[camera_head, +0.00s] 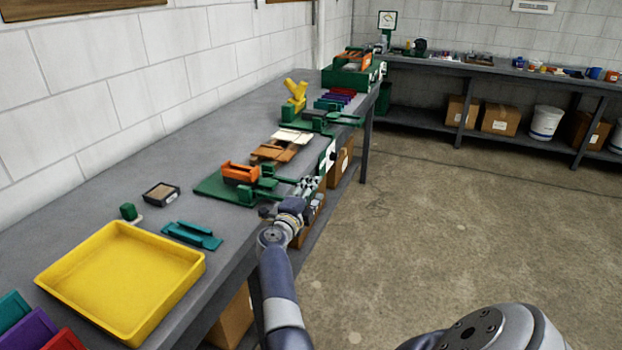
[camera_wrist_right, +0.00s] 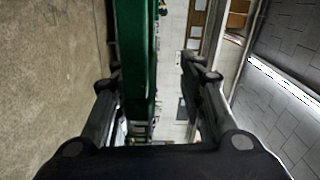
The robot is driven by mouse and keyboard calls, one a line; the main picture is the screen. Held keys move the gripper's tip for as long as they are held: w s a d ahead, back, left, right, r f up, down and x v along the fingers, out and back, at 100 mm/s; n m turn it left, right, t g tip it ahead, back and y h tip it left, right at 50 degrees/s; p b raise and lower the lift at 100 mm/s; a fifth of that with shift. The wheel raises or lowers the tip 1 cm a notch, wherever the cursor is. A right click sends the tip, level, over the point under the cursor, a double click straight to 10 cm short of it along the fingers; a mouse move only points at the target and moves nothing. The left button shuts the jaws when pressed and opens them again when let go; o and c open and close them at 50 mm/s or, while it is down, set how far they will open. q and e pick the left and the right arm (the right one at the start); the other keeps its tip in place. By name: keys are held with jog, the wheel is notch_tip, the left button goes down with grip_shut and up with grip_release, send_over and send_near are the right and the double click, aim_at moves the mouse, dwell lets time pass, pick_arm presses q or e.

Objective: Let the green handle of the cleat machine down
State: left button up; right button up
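A machine on a green base plate (camera_head: 212,188) with an orange block (camera_head: 240,173) stands at the bench's front edge in the head view; I take it as the cleat machine, though its label is not readable. Green bars (camera_head: 285,180) stick out from it toward the aisle. My right gripper (camera_head: 308,188) is at these bars, partly hidden by its own wrist. In the right wrist view, a long green bar (camera_wrist_right: 135,50) runs between the spread fingers (camera_wrist_right: 152,88), nearer the left finger. The fingers look open, with a gap on the right. My left gripper is not in view.
A yellow tray (camera_head: 175,313), a teal piece (camera_head: 192,235) and a small black box (camera_head: 161,193) lie on the grey bench nearer me. Another green machine (camera_head: 320,122) stands farther along. Cardboard boxes (camera_head: 236,318) sit under the bench. The concrete floor on the right is clear.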

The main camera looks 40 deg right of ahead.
notch_tip(320, 180, up, 8)
jog(key=shift+f, duration=0.15)
dwell(0.3)
jog(key=shift+a, duration=0.1)
